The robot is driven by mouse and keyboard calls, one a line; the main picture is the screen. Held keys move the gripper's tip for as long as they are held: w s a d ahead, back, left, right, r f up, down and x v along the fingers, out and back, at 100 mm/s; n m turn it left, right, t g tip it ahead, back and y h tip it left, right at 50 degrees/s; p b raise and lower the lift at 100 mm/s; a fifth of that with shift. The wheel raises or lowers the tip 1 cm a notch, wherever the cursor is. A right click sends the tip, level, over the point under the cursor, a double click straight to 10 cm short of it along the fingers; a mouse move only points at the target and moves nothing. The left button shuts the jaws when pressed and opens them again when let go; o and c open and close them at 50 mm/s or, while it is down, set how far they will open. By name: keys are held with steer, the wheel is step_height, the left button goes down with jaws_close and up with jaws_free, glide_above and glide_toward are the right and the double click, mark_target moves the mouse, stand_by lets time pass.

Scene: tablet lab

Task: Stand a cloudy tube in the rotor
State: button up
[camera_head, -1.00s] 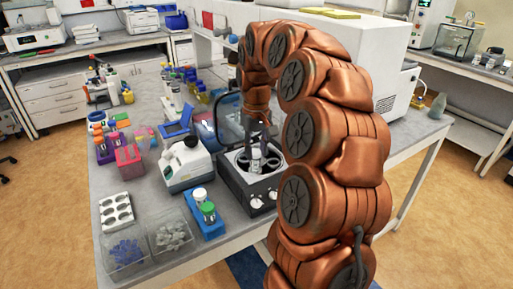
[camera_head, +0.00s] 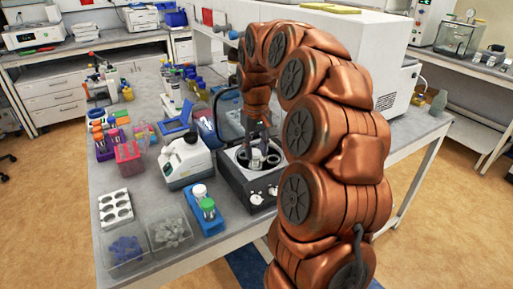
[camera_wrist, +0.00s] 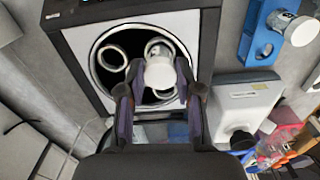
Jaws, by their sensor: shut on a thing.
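My gripper (camera_wrist: 160,92) is shut on a white-capped tube (camera_wrist: 160,72) and holds it at the centrifuge rotor (camera_wrist: 98,76). The tube's cap faces the wrist camera, and its clear body shows beyond it, overlapping one rotor ring. I cannot tell how deep it sits or whether its contents are cloudy. Another rotor ring (camera_wrist: 112,57) beside it looks empty. In the head view, the tube (camera_head: 257,158) stands roughly upright over the open centrifuge (camera_head: 254,192), below my gripper (camera_head: 258,143). A blue rack (camera_head: 208,228) holds a white-capped tube (camera_head: 199,191) and a green-capped tube (camera_head: 208,205).
Clear bins (camera_head: 127,251) and a white holed rack (camera_head: 115,208) are at the front left. Coloured racks (camera_head: 128,155) stand behind them. The raised lid is partly hidden by my arm.

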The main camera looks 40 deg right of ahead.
steer(key=shift+f+b, duration=0.35)
steer(key=shift+f, duration=0.35)
steer(key=o, duration=1)
steer(key=shift+c, duration=0.2)
step_height(320, 180, up, 12)
stand_by(0.3)
